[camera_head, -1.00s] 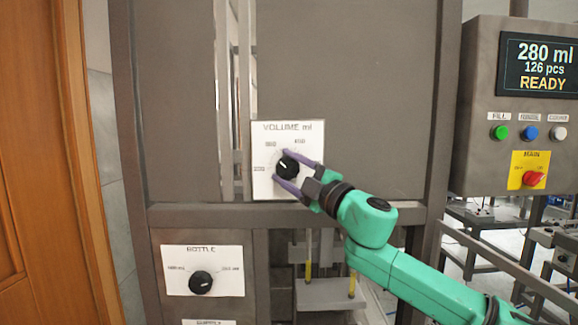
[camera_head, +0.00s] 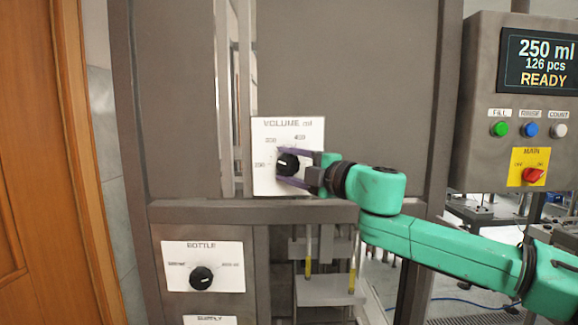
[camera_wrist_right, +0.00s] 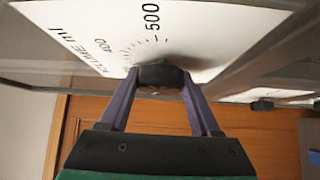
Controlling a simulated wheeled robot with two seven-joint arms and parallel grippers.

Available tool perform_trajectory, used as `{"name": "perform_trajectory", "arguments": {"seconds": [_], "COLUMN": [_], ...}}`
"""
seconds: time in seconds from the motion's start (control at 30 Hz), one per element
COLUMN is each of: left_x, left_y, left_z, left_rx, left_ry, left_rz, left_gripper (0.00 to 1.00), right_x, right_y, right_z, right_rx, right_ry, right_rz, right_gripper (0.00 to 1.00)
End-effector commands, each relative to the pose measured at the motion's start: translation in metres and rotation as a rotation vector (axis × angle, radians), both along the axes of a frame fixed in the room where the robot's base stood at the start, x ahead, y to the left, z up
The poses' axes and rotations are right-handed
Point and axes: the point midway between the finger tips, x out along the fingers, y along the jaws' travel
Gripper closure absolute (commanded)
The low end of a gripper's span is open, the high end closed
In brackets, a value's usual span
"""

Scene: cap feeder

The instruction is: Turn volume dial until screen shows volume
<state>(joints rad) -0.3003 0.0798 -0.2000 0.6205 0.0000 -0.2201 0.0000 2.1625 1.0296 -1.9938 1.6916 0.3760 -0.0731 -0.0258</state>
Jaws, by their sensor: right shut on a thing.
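The black volume dial (camera_head: 287,163) sits on a white plate marked VOLUME ml (camera_head: 290,128) on the grey cabinet. My right gripper (camera_head: 290,164) comes in from the right, with its purple fingers shut on the dial from above and below. In the right wrist view the two fingers (camera_wrist_right: 158,90) hold the dial (camera_wrist_right: 160,74) between them, and the 400 and 500 marks show on the plate. The screen (camera_head: 540,62) at the upper right reads 250 ml, 126 pcs, READY. My left gripper is not in view.
A BOTTLE dial (camera_head: 201,279) is on a plate at the lower left. Below the screen are a green button (camera_head: 499,129), a blue button (camera_head: 530,130), a white button (camera_head: 558,131) and a red MAIN switch (camera_head: 534,175). A cabinet crossbar (camera_head: 250,212) runs just below the volume plate.

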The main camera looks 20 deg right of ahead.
Motion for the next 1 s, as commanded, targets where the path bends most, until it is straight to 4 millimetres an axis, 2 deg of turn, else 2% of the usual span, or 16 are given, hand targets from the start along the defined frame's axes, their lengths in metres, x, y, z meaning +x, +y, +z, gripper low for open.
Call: {"name": "perform_trajectory", "arguments": {"seconds": [0.13,0.17,0.2,0.23,0.73,0.87,1.0], "left_x": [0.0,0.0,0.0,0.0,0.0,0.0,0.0], "left_y": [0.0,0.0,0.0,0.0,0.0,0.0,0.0], "left_z": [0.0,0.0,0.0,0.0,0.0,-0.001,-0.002], "left_rx": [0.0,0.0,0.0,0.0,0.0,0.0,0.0], "left_ry": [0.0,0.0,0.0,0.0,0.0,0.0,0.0], "left_rz": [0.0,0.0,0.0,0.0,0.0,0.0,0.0], "left_gripper": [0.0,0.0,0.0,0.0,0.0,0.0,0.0], "right_x": [0.0,0.0,0.0,0.0,0.0,0.0,-0.001], "right_y": [0.003,0.003,0.002,0.002,0.001,0.002,0.001], "right_z": [-0.004,-0.004,-0.004,-0.004,0.001,0.01,0.029], "right_rx": [-0.004,-0.004,-0.003,-0.003,-0.001,-0.002,-0.003], "right_ry": [0.004,0.004,0.005,0.005,0.0,-0.001,-0.005], "right_rz": [0.005,0.005,0.004,0.004,0.001,0.003,0.001], "right_gripper": [0.92,0.32,0.17,0.06,0.06,0.06,0.06]}}
